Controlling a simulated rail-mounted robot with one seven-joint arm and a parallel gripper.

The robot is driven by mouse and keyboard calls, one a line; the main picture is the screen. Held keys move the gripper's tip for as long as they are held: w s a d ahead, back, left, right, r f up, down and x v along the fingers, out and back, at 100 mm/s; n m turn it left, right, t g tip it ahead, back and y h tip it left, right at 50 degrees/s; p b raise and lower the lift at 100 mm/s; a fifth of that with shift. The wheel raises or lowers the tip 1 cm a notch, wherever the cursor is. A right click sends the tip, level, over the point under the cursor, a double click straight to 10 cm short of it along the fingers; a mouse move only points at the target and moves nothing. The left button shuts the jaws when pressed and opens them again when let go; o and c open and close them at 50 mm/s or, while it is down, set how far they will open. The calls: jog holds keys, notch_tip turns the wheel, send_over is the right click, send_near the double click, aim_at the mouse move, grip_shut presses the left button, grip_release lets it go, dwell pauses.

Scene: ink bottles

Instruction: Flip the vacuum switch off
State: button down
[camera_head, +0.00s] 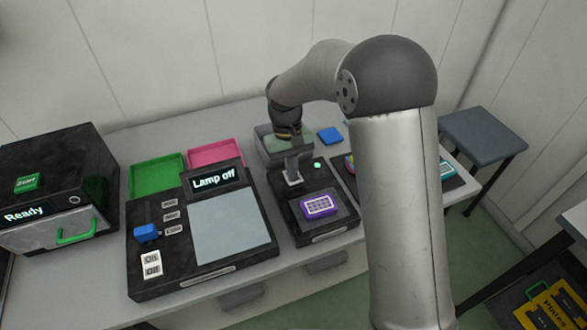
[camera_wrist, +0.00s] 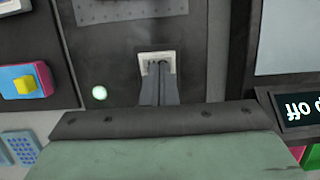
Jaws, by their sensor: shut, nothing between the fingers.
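The vacuum switch (camera_head: 291,180) is a small white-framed switch on the dark middle station (camera_head: 288,222). It also shows in the wrist view (camera_wrist: 147,57), partly covered by my fingertips. My gripper (camera_head: 293,175) points down at the switch with its fingers shut and nothing between them. In the wrist view the fingers (camera_wrist: 161,72) reach the switch frame; I cannot tell whether they press on it, and the rocker's position is hidden. A round green light (camera_head: 317,164) glows beside the switch, also in the wrist view (camera_wrist: 99,93).
A purple well plate (camera_head: 320,206) sits on the station's front pad. To the left is a lamp console (camera_head: 233,227) whose display reads "Lamp off". Farther left stands a dark box (camera_head: 55,180) reading "Ready". Green (camera_head: 158,175) and pink (camera_head: 216,152) trays lie behind.

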jog(key=shift+w+a+r, duration=0.15)
jog(key=shift+w+a, duration=0.05)
jog(key=shift+w, duration=0.2)
jog(key=shift+r, duration=0.1)
jog(key=shift+w+r+p, duration=0.1)
jog(key=shift+r+p, duration=0.25)
jog(key=shift+p, duration=0.05)
jog(key=p+v, duration=0.1)
jog(key=v, duration=1.1)
jog(key=shift+r+p, duration=0.4)
